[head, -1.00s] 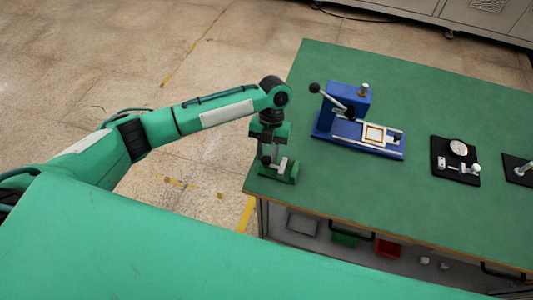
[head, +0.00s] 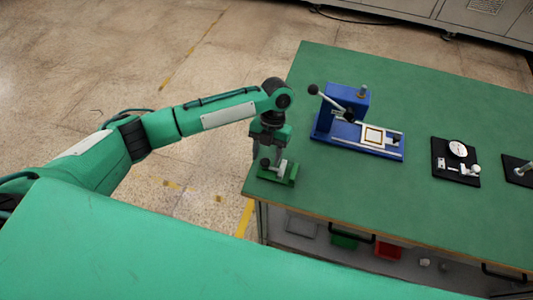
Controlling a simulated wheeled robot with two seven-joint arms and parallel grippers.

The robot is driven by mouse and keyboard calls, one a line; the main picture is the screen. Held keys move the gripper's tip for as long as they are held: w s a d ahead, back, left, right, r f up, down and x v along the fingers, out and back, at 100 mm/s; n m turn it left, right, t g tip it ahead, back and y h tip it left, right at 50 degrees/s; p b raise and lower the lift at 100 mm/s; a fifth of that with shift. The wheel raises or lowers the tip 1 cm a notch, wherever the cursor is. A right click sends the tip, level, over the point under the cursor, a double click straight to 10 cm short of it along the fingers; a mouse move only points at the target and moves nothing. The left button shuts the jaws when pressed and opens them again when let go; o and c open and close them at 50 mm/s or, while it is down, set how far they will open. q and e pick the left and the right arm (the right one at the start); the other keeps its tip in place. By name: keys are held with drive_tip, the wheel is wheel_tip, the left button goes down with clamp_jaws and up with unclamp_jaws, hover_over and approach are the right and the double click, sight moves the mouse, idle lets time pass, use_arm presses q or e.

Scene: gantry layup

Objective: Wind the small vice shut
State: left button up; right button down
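The small green vice (head: 284,175) sits at the near left corner of the green table. Its upper and left parts are largely hidden by my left arm. My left gripper (head: 266,160) points down at the vice, close over its left side where a dark knob shows. The fingers are small and overlap the vice, so I cannot tell whether they are open or shut, or whether they touch the handle. The gap between the vice jaws is too small to judge. My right gripper is not in view.
On the table (head: 430,100), a blue lever press (head: 345,108) stands right of the vice. Farther right are a black plate with a round dial (head: 457,160) and another black fixture (head: 519,170). Red (head: 388,252) and green (head: 343,242) bins lie below the tabletop. Bare tabletop lies behind the press.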

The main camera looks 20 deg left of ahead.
use_arm(q)
drive_tip(key=b+v, duration=0.2)
drive_tip(key=v, duration=1.1)
drive_tip(key=shift+w+r, duration=0.15)
drive_tip(key=shift+r, duration=0.2)
